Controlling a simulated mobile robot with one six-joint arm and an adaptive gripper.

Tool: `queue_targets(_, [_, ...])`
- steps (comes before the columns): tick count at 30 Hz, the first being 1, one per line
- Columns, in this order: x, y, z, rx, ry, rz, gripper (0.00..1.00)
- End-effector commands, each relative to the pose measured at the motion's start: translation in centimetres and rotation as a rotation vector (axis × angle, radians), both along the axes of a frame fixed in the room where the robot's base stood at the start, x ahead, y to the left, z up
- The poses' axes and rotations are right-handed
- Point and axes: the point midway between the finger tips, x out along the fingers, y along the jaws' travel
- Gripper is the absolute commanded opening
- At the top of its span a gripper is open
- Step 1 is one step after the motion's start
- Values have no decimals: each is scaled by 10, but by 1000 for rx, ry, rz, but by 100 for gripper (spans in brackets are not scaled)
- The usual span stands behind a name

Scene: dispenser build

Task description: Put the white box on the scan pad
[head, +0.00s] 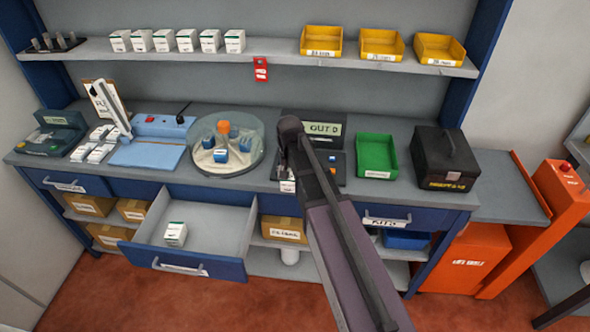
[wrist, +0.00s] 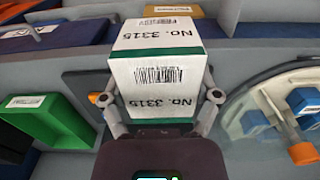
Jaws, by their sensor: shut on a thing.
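My gripper (wrist: 160,100) is shut on a white box (wrist: 158,75) with a green band, a barcode and "No. 3315" printed on it. The fingers grip its two sides. In the head view a small part of the held white box (head: 287,186) shows beside my arm, which hides the fingers. The box is over the counter, between the round clear-walled dispenser and the green tray. I cannot tell whether it touches anything below. No surface is clearly marked as the scan pad. A dark panel (head: 335,165) with a blue and an orange part lies partly behind my arm.
The round dispenser (head: 208,163) stands left of my arm. The green tray (head: 376,155) and a black case (head: 445,165) stand right. An open drawer (head: 222,215) holds another white box (head: 175,234). More white boxes (head: 164,40) and yellow bins (head: 381,45) line the shelf.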

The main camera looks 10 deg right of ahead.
Motion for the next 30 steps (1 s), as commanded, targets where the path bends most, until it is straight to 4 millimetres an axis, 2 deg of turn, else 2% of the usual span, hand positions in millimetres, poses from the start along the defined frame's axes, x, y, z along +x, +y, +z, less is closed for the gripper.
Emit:
queue_targets(11, [-3,2,-1,0,0,4,19])
queue_targets(16, [3,0,-2,0,0,4,19])
queue_targets(20, [17,-4,-4,0,0,4,19])
queue_targets(30, [77,-23,-10,0,0,4,19])
